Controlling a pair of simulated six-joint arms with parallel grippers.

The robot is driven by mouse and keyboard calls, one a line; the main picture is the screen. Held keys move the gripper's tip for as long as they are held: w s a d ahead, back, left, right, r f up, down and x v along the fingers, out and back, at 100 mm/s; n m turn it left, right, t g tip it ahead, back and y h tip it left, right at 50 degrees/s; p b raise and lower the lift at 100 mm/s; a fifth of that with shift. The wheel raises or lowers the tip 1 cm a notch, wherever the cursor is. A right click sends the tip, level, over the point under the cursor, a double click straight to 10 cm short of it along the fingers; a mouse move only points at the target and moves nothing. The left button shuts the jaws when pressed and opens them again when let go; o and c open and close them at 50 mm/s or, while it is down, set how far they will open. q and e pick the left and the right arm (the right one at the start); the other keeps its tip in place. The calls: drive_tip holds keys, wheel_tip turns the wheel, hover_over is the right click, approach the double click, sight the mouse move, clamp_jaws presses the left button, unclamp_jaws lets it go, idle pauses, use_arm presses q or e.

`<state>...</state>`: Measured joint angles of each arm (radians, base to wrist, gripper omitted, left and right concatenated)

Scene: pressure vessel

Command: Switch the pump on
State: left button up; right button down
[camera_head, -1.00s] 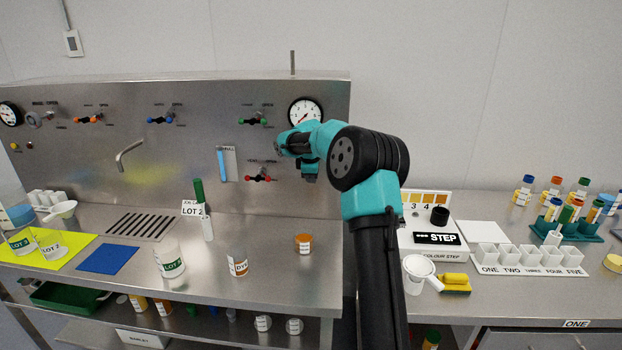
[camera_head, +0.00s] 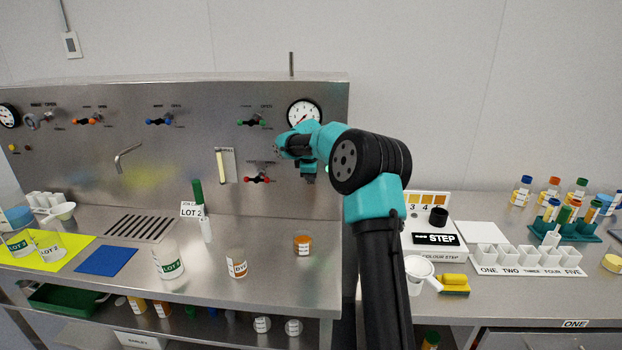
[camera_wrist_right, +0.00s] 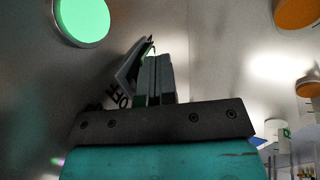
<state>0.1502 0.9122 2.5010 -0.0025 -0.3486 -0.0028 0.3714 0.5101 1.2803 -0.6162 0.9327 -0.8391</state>
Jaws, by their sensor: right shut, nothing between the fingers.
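A round, bright green button face with a pale rim (camera_wrist_right: 82,20) is at the upper left of the right wrist view. In the head view only a small green spot (camera_head: 327,169) shows beside my wrist; I cannot tell that it is the same part. My right gripper (camera_wrist_right: 155,78) is shut and empty, its fingers apart from the green face in the picture. In the head view it (camera_head: 284,148) is in front of the steel panel, below the gauge, and its fingertips are largely hidden. My left gripper is not in view.
The steel panel (camera_head: 75,150) carries a gauge (camera_head: 304,113), a red-handled valve (camera_head: 257,180), a green-handled valve (camera_head: 251,122) and a sight tube (camera_head: 222,167). A dye pot (camera_head: 237,264) and an amber pot (camera_head: 303,245) stand on the bench below.

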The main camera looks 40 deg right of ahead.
drive_tip(key=shift+r, duration=0.35)
drive_tip(key=s+a+r, duration=0.6)
drive_tip(key=a+r, duration=0.1)
drive_tip(key=shift+r, duration=0.4)
idle(0.4)
drive_tip(key=shift+a, duration=0.15)
